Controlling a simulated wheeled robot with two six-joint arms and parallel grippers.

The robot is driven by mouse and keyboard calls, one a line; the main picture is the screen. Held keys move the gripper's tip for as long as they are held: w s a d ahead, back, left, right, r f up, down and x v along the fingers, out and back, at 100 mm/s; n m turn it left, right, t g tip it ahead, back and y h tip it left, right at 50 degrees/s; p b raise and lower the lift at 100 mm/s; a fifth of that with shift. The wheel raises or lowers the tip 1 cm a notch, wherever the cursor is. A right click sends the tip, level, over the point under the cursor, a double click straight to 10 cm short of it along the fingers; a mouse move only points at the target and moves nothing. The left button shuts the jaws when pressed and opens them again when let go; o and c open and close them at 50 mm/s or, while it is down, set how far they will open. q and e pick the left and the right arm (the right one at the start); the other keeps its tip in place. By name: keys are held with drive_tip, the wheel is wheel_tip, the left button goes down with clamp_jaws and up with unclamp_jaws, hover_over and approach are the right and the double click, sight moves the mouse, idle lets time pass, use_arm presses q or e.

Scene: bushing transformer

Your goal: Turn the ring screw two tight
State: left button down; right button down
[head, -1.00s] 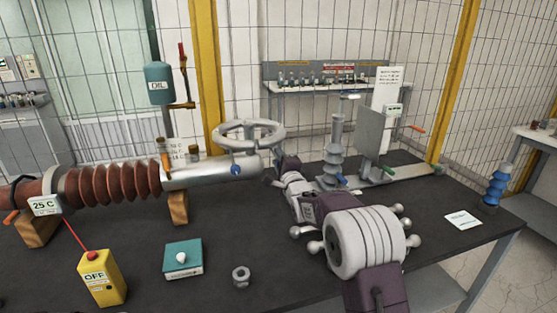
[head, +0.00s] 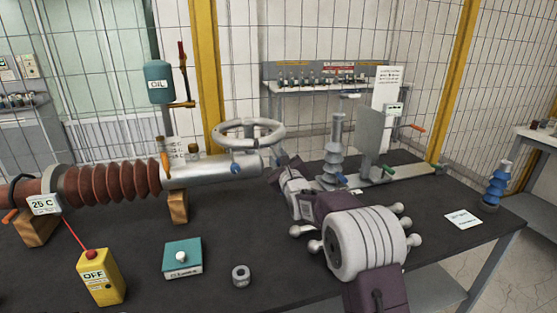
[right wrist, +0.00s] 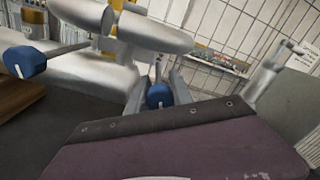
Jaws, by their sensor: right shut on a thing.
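The silver ring (head: 248,133) sits on the right end of the metal bushing tube (head: 208,170). One blue-headed screw (head: 236,168) shows on the tube's near side, and it also shows at the left of the right wrist view (right wrist: 25,62). A second blue-headed screw (right wrist: 160,95) is between the fingers of my right gripper (right wrist: 160,97), which is shut on it. In the head view my right gripper (head: 272,168) is at the tube's right end, and its wrist hides most of that screw. My left gripper is not in view.
A grey insulator post (head: 336,150) and a grey plate (head: 373,130) stand behind my right arm. A blue insulator (head: 496,185) is at the right edge.

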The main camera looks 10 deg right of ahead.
drive_tip(key=shift+m, duration=0.6)
drive_tip(key=c, duration=1.1)
unclamp_jaws()
drive_tip(key=shift+c, duration=0.2)
drive_tip(key=s+b, duration=0.1)
drive_tip(key=s, duration=0.8)
drive_tip(key=shift+f, duration=0.1)
